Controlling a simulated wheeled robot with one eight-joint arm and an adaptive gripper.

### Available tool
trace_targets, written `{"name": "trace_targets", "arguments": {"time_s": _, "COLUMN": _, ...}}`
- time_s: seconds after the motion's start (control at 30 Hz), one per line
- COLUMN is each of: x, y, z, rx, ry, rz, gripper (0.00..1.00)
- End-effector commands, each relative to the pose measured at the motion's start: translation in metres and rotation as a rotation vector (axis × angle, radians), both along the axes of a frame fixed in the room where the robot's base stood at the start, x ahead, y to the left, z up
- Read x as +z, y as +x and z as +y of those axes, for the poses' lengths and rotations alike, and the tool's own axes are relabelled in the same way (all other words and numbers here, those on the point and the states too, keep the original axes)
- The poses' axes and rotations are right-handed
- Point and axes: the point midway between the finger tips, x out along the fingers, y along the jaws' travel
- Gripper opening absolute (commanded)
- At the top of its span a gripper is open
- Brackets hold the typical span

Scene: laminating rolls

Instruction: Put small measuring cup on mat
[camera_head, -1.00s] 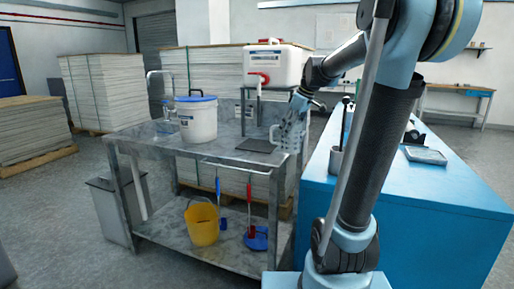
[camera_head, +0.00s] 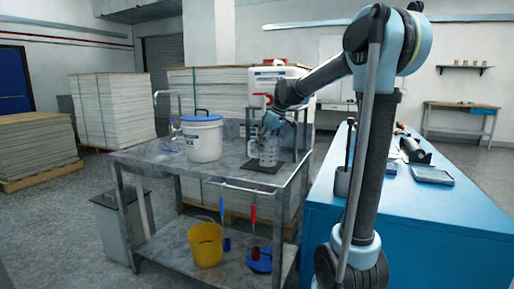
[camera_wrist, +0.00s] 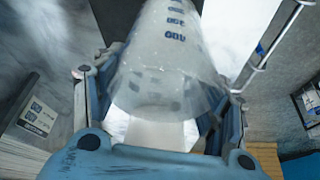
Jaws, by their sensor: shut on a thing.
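The small measuring cup (camera_head: 268,152) is clear with blue markings. It also shows large in the wrist view (camera_wrist: 172,45), between my gripper's fingers. My gripper (camera_head: 273,124) is shut on it from above and holds it about upright. The dark flat mat (camera_head: 250,166) lies on the metal bench, below the drum's stand. The cup's lower end overlaps the mat in the head view. I cannot tell whether its base touches the mat or hangs just above it.
The metal bench (camera_head: 142,160) also carries a white bucket with a blue lid (camera_head: 203,138) and a tap (camera_head: 170,110). A white drum with a red tap (camera_head: 268,78) stands on a raised stand behind the mat. A blue counter (camera_head: 400,205) is at right.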

Motion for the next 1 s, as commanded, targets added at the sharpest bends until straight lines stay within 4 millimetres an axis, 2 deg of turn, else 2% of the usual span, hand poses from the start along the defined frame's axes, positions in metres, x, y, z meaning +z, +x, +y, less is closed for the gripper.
{"name": "trace_targets", "arguments": {"time_s": 0.17, "x": 0.000, "y": 0.007, "z": 0.010, "rx": 0.000, "ry": 0.000, "rz": 0.000, "gripper": 0.42}}
{"name": "trace_targets", "arguments": {"time_s": 0.37, "x": 0.000, "y": 0.024, "z": 0.035, "rx": 0.001, "ry": 0.001, "rz": 0.000, "gripper": 0.42}}
{"name": "trace_targets", "arguments": {"time_s": 0.5, "x": -0.015, "y": 0.022, "z": 0.032, "rx": -0.001, "ry": 0.000, "rz": 0.000, "gripper": 0.42}}
{"name": "trace_targets", "arguments": {"time_s": 0.83, "x": -0.017, "y": 0.022, "z": 0.032, "rx": 0.000, "ry": 0.000, "rz": 0.000, "gripper": 0.42}}
{"name": "trace_targets", "arguments": {"time_s": 0.87, "x": -0.017, "y": 0.022, "z": 0.032, "rx": 0.000, "ry": 0.000, "rz": 0.000, "gripper": 0.73}}
{"name": "trace_targets", "arguments": {"time_s": 0.9, "x": -0.017, "y": 0.022, "z": 0.032, "rx": 0.000, "ry": 0.000, "rz": 0.000, "gripper": 0.82}}
{"name": "trace_targets", "arguments": {"time_s": 0.93, "x": -0.017, "y": 0.022, "z": 0.032, "rx": 0.000, "ry": 0.000, "rz": 0.000, "gripper": 0.86}}
{"name": "trace_targets", "arguments": {"time_s": 1.0, "x": -0.017, "y": 0.022, "z": 0.032, "rx": 0.000, "ry": 0.000, "rz": 0.000, "gripper": 0.86}}
